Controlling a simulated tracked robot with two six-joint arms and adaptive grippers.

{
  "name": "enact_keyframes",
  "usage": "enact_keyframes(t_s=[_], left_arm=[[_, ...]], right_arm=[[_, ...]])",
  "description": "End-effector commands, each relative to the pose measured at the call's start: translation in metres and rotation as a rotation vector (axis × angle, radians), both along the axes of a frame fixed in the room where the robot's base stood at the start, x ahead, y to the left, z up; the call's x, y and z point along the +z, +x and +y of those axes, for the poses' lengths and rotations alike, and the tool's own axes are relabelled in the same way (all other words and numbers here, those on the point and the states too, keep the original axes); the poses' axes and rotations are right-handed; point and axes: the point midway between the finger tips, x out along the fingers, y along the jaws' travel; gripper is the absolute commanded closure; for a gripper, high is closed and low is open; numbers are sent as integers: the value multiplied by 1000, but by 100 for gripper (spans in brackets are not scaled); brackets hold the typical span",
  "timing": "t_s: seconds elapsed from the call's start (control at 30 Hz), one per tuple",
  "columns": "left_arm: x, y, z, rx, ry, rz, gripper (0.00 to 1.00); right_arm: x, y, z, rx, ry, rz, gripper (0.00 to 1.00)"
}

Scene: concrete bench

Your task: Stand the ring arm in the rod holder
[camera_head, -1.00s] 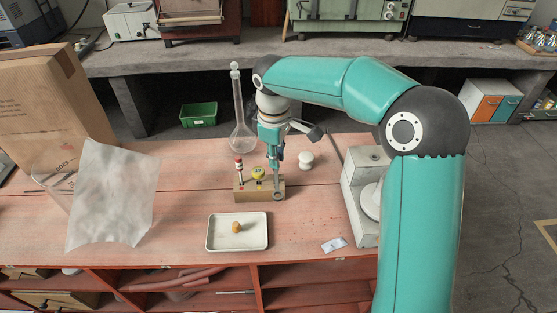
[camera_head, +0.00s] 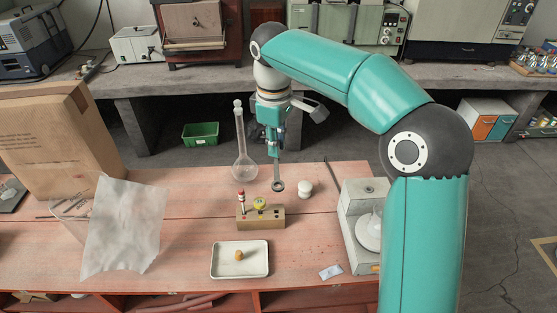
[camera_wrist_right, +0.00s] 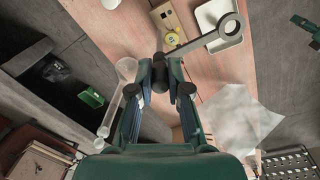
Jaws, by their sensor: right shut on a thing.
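My right gripper (camera_head: 276,152) is shut on the ring arm (camera_head: 277,172), a grey rod with a ring at its lower end, hanging ring down. The ring arm also shows in the wrist view (camera_wrist_right: 200,41), reaching out from between the fingertips (camera_wrist_right: 168,68). The rod holder (camera_head: 270,222) is a wooden block on the bench. It carries a red-and-white piece (camera_head: 241,197) and a yellow-topped piece (camera_head: 260,204) at its left and middle; dark holes show toward its right. The ring appears above and behind the block, apart from it. My left gripper is out of view.
A tall glass flask (camera_head: 243,165) stands close behind left, and a white knob-like piece (camera_head: 305,189) to the right. A white tray (camera_head: 225,271) with a small brown piece lies in front. A balance (camera_head: 356,225) stands right; a crumpled translucent sheet (camera_head: 122,230) is left.

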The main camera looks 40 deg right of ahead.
Motion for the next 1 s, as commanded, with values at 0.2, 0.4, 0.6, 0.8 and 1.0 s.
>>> enact_keyframes(t_s=[0.2,0.4,0.6,0.8,1.0], left_arm=[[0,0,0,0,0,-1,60],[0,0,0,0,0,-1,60],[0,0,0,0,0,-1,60],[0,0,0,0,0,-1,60],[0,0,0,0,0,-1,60]], right_arm=[[26,1,0,1,0,-2,100],[41,1,0,0,0,-1,100],[53,0,0,1,0,-1,100],[65,1,0,0,0,-1,100],[77,1,0,0,1,-1,100]])
